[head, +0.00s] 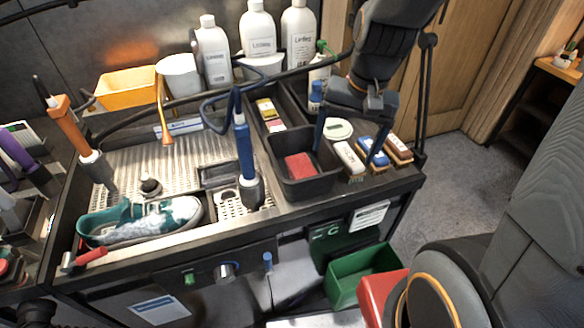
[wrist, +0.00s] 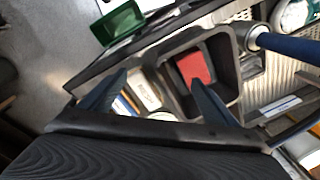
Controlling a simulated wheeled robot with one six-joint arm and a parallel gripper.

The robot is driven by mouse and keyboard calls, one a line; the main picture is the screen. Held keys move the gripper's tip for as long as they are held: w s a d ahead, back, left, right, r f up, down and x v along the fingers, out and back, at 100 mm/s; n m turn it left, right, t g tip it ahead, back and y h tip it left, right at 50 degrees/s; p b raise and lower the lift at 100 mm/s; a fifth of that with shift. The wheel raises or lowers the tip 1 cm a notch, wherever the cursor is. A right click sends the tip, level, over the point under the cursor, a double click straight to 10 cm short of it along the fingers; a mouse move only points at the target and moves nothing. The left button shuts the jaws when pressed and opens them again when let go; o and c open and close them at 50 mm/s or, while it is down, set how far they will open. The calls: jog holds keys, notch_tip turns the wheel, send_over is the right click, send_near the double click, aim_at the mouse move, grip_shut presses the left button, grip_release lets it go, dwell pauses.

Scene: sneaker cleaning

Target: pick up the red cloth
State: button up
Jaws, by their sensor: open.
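The red cloth (head: 300,166) lies folded on the floor of a black bin (head: 312,187) at the front right of the workbench. It also shows in the wrist view (wrist: 195,68), inside the same dark bin (wrist: 233,88). My gripper (head: 347,140) is open and empty above the right side of that bin. One finger hangs over the bin's right part and the other is over the brushes. In the wrist view my gripper (wrist: 155,90) has its fingers spread, the right one reaching across the bin's near wall. Neither finger touches the cloth.
Brushes (head: 348,157) and a round white-topped tin (head: 338,128) sit right of the bin. A blue-handled tool (head: 245,150) stands upright to its left. White bottles (head: 258,35) line the back. A sneaker (head: 140,220) lies front left. A green crate (head: 350,275) is below the bench.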

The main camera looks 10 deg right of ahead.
aim_at(303, 165)
jog(key=shift+o, duration=0.2)
jog(key=w+a+f+m+g+y+b, duration=0.1)
jog(key=w+a+f+m+y+b, duration=0.1)
jog(key=w+m, duration=0.4)
jog(key=a+m+y+b, duration=0.1)
jog(key=a+m, duration=0.1)
jog(key=m, duration=0.1)
jog(key=shift+w+b, duration=0.2)
jog(key=shift+b, duration=0.1)
jog(key=a+f, duration=0.1)
jog(key=f, duration=0.1)
jog(key=a+f+m+p, duration=0.1)
jog(key=f, duration=0.2)
jog(key=s+a+f+m, duration=0.1)
jog(key=f, duration=0.2)
jog(key=shift+a+g+y, duration=0.3)
jog(key=shift+g, duration=0.1)
jog(key=c, duration=0.8)
